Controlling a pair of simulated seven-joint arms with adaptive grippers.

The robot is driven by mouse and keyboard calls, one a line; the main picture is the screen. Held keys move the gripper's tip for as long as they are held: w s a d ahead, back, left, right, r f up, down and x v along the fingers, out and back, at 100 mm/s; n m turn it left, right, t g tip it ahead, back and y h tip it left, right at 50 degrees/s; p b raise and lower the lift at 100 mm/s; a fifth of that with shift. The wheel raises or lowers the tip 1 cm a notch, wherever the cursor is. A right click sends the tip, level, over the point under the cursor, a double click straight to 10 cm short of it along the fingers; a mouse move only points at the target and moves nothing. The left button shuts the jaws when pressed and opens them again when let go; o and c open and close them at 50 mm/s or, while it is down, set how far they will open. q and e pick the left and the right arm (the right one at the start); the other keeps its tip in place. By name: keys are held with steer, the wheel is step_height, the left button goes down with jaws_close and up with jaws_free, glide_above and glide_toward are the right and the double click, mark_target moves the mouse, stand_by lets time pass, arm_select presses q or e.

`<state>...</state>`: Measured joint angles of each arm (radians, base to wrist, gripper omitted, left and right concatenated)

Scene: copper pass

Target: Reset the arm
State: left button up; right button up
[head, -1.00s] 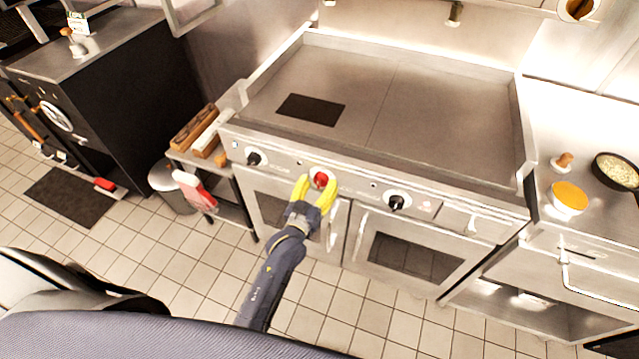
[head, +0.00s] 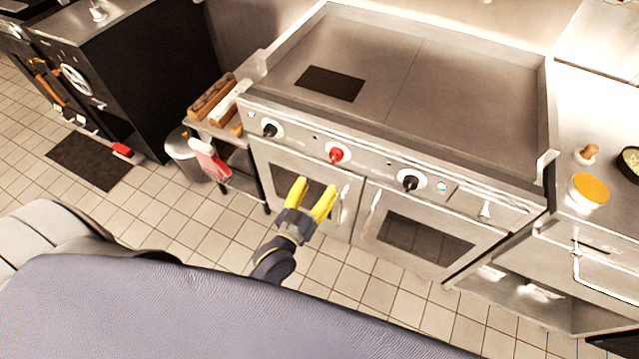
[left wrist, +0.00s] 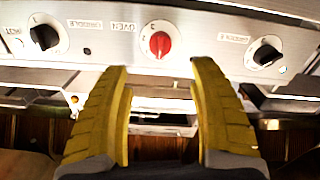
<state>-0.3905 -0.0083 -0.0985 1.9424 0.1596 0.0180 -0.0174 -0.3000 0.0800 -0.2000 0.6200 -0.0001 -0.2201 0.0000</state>
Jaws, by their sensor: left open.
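My left gripper (head: 312,194) has yellow fingers and is open and empty. In the head view it is in front of the left oven door, below the red knob (head: 336,155) and apart from it. In the left wrist view the yellow fingers (left wrist: 160,85) are spread, with the red knob (left wrist: 160,44) beyond and above the gap between them. My right gripper is not in view.
The griddle range (head: 440,80) has black knobs (head: 411,183) on its front panel beside the red one. A side shelf with wooden-handled items (head: 212,97) stands at left. An orange-topped tub (head: 589,190) sits on the right counter. Tiled floor (head: 150,205) is open at left.

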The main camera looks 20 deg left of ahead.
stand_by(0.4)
arm_select(q)
steer(key=s+f+m+g, duration=0.1)
steer(key=s+f+g, duration=0.3)
steer(key=f, duration=0.8)
steer(key=s+f+m+g, duration=0.15)
steer(key=s+f, duration=0.35)
steer(key=f, duration=0.6)
steer(key=s+f+g, duration=0.3)
steer(key=s+f, duration=0.2)
steer(key=f, duration=0.7)
steer(key=s+a+f+g, duration=0.2)
steer(key=s+f, duration=0.4)
steer(key=s, duration=0.3)
steer(key=s+a+f+m+g+y, duration=0.1)
steer(key=s+a+f+g, duration=0.2)
steer(key=s+f, duration=0.3)
steer(key=s+a+f+m+g, duration=0.1)
steer(key=s+f, duration=0.5)
steer(key=s, duration=0.8)
steer(key=shift+a+f+g+y, duration=0.2)
steer(key=shift+a+g+y, duration=0.1)
steer(key=shift+a+g, duration=0.65)
steer(key=shift+w+d+m, duration=0.1)
steer(key=shift+d+m, duration=0.05)
steer(key=shift+m, duration=0.1)
